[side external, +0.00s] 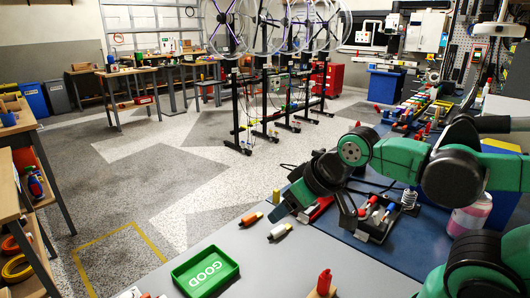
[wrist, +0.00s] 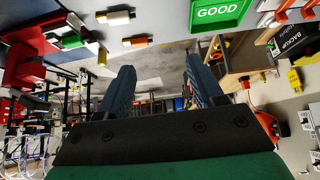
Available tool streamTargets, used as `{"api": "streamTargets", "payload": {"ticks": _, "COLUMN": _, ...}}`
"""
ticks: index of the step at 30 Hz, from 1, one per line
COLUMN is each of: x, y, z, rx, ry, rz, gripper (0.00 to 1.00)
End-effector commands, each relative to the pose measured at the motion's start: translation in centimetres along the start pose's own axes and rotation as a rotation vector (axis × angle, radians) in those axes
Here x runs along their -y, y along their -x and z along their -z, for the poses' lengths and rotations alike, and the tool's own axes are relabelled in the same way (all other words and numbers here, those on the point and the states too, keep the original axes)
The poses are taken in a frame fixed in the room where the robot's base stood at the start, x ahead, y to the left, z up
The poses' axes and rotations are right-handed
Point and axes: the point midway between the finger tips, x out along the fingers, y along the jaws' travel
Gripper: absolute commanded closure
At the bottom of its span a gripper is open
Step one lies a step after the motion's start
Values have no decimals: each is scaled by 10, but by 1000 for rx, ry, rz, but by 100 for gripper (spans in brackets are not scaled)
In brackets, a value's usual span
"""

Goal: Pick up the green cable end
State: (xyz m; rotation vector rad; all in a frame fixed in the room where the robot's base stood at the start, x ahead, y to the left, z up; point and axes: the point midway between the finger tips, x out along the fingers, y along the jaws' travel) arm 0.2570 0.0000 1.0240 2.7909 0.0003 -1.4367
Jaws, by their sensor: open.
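An orange cable end (side external: 250,218) and a white-and-yellow one (side external: 279,231) lie on the grey table. A green GOOD tray (side external: 206,271) is at the front. Grey table between the tray and cable ends is clear.

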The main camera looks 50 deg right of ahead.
Motion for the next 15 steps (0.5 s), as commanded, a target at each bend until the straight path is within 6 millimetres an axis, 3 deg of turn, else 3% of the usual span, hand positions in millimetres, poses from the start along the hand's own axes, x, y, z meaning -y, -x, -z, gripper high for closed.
{"api": "streamTargets", "payload": {"ticks": 5, "x": -8, "y": -6, "z": 6, "rx": 52, "ry": 150, "rz": -55, "gripper": 39}}
{"api": "streamTargets", "payload": {"ticks": 15, "x": -54, "y": -51, "z": 33, "rx": 420, "ry": 886, "rz": -308, "gripper": 39}}
